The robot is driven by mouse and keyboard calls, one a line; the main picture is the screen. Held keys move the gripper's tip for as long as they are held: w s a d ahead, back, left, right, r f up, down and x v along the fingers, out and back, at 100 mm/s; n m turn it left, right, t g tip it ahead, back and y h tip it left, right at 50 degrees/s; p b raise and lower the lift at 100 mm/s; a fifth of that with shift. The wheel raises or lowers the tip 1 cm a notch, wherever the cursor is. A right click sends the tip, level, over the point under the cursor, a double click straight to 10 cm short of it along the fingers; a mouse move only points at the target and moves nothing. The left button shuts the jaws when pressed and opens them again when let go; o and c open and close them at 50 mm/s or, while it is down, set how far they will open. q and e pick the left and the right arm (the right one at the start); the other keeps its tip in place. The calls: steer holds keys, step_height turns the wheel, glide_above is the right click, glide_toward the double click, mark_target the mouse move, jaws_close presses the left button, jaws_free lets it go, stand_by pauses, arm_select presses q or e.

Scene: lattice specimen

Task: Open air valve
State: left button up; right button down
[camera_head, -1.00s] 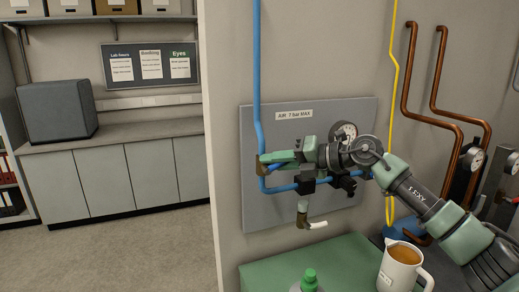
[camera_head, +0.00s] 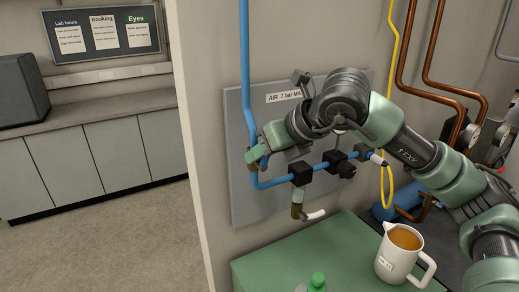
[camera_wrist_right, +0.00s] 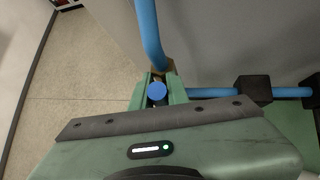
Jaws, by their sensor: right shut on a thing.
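The air valve is a brass fitting (camera_head: 264,163) where the blue pipe (camera_head: 246,80) turns on the grey panel, at the panel's left side. My right gripper (camera_head: 256,156) is at this fitting, its green fingers hiding much of it. In the right wrist view the two green fingers (camera_wrist_right: 158,92) are closed around a part with a round blue cap (camera_wrist_right: 157,92). The brass fitting and the blue pipe (camera_wrist_right: 148,35) lie just beyond the fingertips. The lever's exact angle cannot be told. My left gripper is not in view.
The panel (camera_head: 240,205) carries an "AIR 7 bar MAX" label and black fittings (camera_head: 301,172) along the blue pipe. A white outlet (camera_head: 314,215) hangs below. A green bench (camera_head: 262,268) holds a jug (camera_head: 396,262) and a green-capped bottle (camera_head: 317,282). Copper pipes are at right.

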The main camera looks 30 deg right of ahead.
steer(key=shift+a, duration=0.15)
steer(key=shift+n+h, duration=0.3)
steer(key=shift+h, duration=0.2)
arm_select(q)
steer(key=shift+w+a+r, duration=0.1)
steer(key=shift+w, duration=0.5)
arm_select(e)
steer(key=shift+f, duration=0.1)
steer(key=c, duration=1.4)
jaws_free()
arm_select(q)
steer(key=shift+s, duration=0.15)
